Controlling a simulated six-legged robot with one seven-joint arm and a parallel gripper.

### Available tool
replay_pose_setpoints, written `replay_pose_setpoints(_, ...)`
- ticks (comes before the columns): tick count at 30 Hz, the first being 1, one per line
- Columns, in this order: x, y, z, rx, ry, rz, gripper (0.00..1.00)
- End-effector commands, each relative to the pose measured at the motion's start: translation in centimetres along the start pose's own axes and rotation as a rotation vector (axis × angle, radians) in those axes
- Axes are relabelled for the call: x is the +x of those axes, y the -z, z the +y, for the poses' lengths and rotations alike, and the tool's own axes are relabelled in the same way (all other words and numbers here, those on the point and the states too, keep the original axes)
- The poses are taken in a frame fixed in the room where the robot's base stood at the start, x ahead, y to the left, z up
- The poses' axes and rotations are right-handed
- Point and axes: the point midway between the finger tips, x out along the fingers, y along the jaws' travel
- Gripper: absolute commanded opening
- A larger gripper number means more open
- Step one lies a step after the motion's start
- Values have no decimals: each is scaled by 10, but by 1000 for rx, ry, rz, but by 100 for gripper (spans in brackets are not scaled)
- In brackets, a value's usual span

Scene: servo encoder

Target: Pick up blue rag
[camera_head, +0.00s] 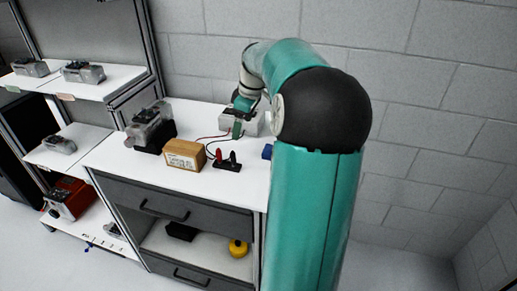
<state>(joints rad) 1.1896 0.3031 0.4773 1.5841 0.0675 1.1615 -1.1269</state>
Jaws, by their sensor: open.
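A small blue thing (267,152), which may be the blue rag, shows on the white worktop just left of my teal arm. The arm hides most of it, so I cannot tell its full shape. My gripper (238,130) is open at the far side of the worktop, beside a light grey box (254,124). It is left of and beyond the blue thing, apart from it. I cannot tell whether the gripper touches the grey box.
A brown box (185,155), a stand with red and black clips (227,162) and a grey device (150,129) are on the worktop (125,160). Thin wires run near the clips. A shelf unit (65,87) stands left; a block wall (430,100) is behind.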

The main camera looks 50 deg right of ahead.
Motion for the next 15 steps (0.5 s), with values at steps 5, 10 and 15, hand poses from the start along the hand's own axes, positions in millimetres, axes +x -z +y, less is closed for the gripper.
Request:
replay_pose_setpoints(5,7,-63,68,-12,34,85,82)
replay_pose_setpoints(10,7,-104,101,-29,35,146,82)
replay_pose_setpoints(15,13,-114,108,-37,35,161,82)
